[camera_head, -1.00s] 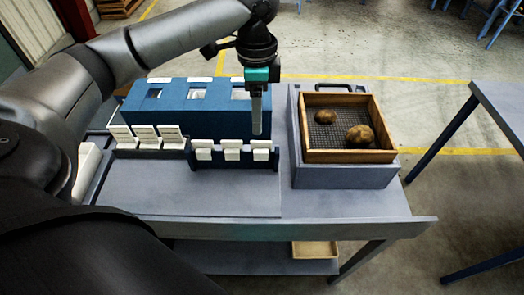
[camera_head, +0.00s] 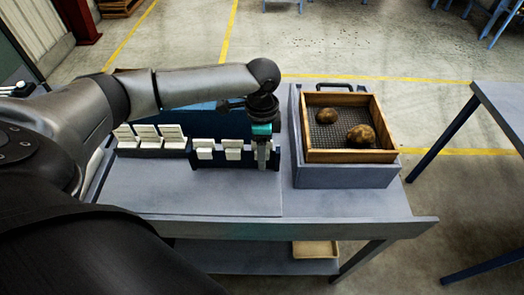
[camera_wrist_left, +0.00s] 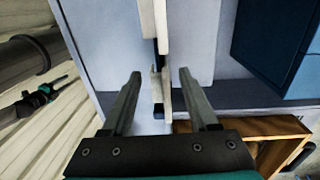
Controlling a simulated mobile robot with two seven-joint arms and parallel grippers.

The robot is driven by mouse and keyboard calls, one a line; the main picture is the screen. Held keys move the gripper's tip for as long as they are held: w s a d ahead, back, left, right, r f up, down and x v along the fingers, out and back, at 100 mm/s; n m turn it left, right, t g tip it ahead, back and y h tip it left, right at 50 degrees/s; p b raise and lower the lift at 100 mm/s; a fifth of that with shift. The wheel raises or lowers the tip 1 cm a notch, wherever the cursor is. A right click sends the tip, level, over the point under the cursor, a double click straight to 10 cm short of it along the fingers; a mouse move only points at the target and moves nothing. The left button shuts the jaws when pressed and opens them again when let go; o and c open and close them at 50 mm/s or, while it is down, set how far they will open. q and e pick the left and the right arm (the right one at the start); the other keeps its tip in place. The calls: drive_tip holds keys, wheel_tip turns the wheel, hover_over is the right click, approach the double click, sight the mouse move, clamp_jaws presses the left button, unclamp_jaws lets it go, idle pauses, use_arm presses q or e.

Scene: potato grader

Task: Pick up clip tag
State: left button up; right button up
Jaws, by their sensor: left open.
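Small white clip tags (camera_head: 204,150) hang in a row on a low dark blue rack (camera_head: 219,165) on the table. My left gripper (camera_head: 262,164) points down at the right end of this row and covers the rightmost tag in the head view. In the left wrist view the gripper (camera_wrist_left: 158,78) is open, with one finger on each side of a white clip tag (camera_wrist_left: 160,86) seen edge-on. A gap shows between the tag and each finger. My right gripper is not in view.
Larger white cards (camera_head: 147,136) stand in a dark holder at left. A blue box (camera_head: 222,120) stands behind the rack, partly hidden by my arm. A wooden-framed mesh tray (camera_head: 351,156) with two potatoes (camera_head: 360,135) is at right. The table front (camera_head: 200,198) is clear.

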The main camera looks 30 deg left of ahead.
use_arm(q)
clamp_jaws()
idle(0.4)
